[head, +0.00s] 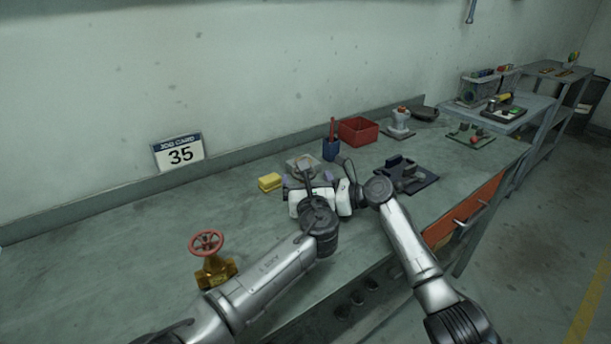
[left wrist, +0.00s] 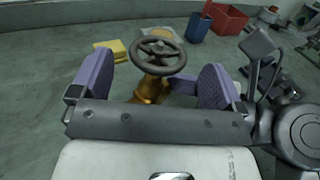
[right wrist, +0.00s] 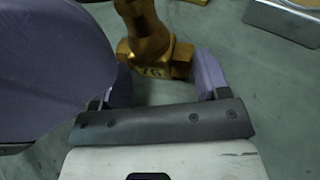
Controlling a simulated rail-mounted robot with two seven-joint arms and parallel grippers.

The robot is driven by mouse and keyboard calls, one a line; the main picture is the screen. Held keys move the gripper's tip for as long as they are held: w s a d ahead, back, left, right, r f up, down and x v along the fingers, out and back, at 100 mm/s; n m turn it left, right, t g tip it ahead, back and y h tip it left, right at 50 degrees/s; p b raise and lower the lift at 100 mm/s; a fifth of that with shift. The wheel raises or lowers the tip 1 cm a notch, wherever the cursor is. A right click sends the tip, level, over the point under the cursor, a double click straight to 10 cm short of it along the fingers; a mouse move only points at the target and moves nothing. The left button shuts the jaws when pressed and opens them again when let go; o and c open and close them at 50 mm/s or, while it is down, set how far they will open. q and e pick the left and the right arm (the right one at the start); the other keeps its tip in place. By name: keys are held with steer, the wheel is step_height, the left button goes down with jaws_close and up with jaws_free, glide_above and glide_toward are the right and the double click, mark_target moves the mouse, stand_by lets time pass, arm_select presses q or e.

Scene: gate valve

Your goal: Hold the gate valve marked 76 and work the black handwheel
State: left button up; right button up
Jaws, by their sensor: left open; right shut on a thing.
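The brass gate valve (right wrist: 150,40), marked 76, shows close up in the right wrist view. My right gripper (right wrist: 162,74) is shut on its body. In the left wrist view the black handwheel (left wrist: 158,50) tops the brass valve. My left gripper (left wrist: 157,76) is open, its purple fingers apart on either side of the valve, with the handwheel ahead and between them. I cannot tell whether they touch it. In the head view both grippers meet mid-bench, left (head: 308,180) and right (head: 335,188), and largely hide this valve.
Another brass valve with a red handwheel (head: 207,243) stands at the bench's near left. A yellow block (head: 270,182), a blue cup (head: 330,149), a red bin (head: 358,131) and a dark fixture (head: 408,176) surround the grippers.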

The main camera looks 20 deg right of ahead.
arm_select(q)
steer(key=shift+w+d, duration=0.25)
steer(key=shift+w, duration=0.95)
steer(key=c, duration=0.9)
steer(key=shift+w+a+m+h, duration=0.15)
steer(key=shift+m+h, duration=0.35)
steer(key=shift+h, duration=0.2)
steer(key=shift+c, duration=0.2)
steer(key=m+g+h, duration=0.1)
steer(key=h, duration=0.1)
steer(key=m+g+h, duration=0.1)
steer(key=m+h, duration=0.1)
steer(key=h, duration=0.1)
steer(key=shift+m+g, duration=0.3)
steer(key=shift+g, duration=0.1)
steer(key=o, duration=0.9)
steer(key=shift+a, duration=0.1)
